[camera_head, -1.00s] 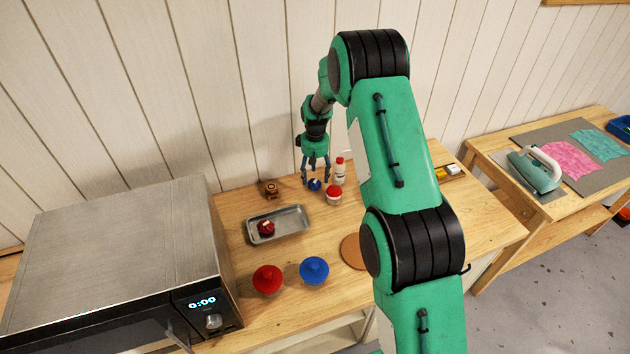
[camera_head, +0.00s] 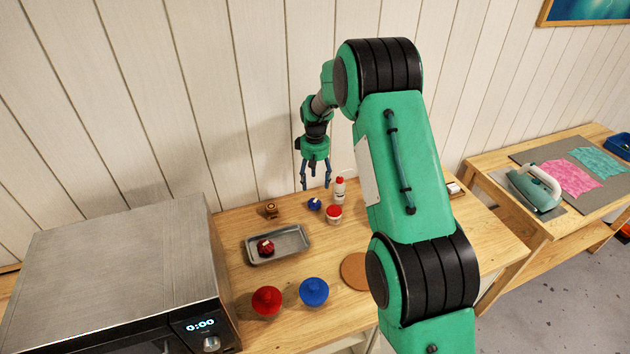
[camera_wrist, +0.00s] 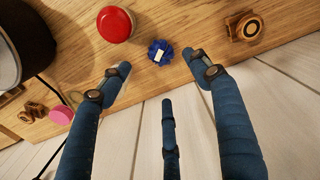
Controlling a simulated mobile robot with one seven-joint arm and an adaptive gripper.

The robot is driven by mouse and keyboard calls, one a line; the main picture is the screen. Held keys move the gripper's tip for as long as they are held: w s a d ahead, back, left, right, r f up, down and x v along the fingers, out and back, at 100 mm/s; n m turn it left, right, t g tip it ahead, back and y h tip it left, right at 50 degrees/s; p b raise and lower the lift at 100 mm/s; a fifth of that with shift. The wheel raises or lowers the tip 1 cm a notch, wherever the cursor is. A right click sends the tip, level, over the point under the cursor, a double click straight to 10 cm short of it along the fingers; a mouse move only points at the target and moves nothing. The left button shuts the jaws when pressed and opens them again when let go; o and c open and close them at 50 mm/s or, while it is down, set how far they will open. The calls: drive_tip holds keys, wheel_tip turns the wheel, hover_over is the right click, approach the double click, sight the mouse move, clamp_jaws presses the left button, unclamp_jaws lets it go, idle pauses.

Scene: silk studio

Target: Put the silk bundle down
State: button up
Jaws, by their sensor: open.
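The blue silk bundle (camera_head: 314,204) with a pale tie on top rests on the wooden table (camera_head: 222,222), left of a red-lidded jar. It also shows below the fingers in the wrist view (camera_wrist: 160,52). My gripper (camera_head: 315,187) is open and empty, raised above the bundle and apart from it. Its fingers are spread in the wrist view (camera_wrist: 160,65). A second, red bundle (camera_head: 265,247) lies in the grey metal tray (camera_head: 291,241).
The red-lidded jar (camera_head: 334,213) and a white bottle (camera_head: 339,190) stand close right of the blue bundle. A small wooden piece (camera_head: 271,210) is to its left. Red (camera_head: 267,300) and blue (camera_head: 314,291) domed items stand in front. A microwave (camera_head: 110,270) is at left.

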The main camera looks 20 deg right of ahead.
drive_tip(key=s+a+r+m+t, duration=0.1)
drive_tip(key=s+a+r, duration=0.3)
drive_tip(key=s+r, duration=0.8)
drive_tip(key=s+a+r+t, duration=0.25)
drive_tip(key=s+r, duration=0.65)
drive_tip(key=r, duration=0.7)
drive_tip(key=s+a+r+m+t, duration=0.1)
drive_tip(key=s+a+r, duration=0.1)
drive_tip(key=s, duration=1.3)
drive_tip(key=s+a+r+m+t, duration=0.1)
drive_tip(key=s+a+r, duration=0.1)
drive_tip(key=s, duration=1.2)
drive_tip(key=shift+s+a+r, duration=0.15)
drive_tip(key=shift+s+a, duration=0.25)
drive_tip(key=shift+a, duration=0.05)
wheel_tip(320, 180, down, 8)
drive_tip(key=b, duration=0.8)
